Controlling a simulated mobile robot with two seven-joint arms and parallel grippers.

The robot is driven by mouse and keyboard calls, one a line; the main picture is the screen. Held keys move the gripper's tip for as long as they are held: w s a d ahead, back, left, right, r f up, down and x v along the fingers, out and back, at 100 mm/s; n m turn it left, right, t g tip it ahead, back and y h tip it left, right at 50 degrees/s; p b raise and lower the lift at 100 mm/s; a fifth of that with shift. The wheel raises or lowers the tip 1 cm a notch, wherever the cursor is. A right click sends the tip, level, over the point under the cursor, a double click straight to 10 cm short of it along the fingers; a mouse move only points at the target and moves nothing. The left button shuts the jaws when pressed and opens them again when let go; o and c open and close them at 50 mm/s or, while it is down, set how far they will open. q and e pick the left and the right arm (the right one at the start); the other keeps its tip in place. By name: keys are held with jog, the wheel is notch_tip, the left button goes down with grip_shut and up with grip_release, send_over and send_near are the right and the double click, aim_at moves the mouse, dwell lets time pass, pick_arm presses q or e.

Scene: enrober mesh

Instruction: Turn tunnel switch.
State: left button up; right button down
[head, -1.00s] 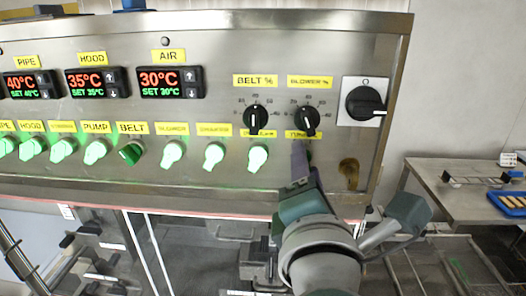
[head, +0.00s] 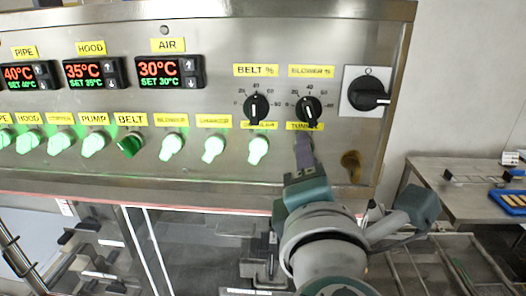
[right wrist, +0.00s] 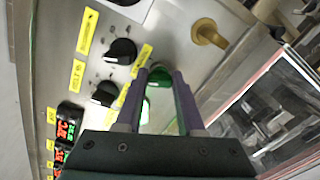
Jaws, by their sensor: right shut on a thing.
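The yellow TUNNEL label (head: 305,126) is at the right end of the lower switch row on the steel panel. My right gripper (head: 304,144) is just below it and hides the tunnel switch in the head view. In the right wrist view, the dark green tunnel switch (right wrist: 160,76) shows between the purple fingers of my right gripper (right wrist: 160,84), which is shut on it. It looks unlit. My left gripper is not in view.
A lit green switch (head: 258,151) is close on the left. The black belt knob (head: 256,108) and blower knob (head: 308,110) are above. A black main switch (head: 366,93) is at the upper right. A side table (head: 455,195) stands at the right.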

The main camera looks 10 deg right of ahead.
jog(key=m+b, duration=0.3)
jog(key=b, duration=0.1)
jog(key=m+b, duration=0.8)
jog(key=shift+f, duration=0.3)
jog(key=c, duration=0.5)
grip_release()
jog(key=shift+r, duration=0.1)
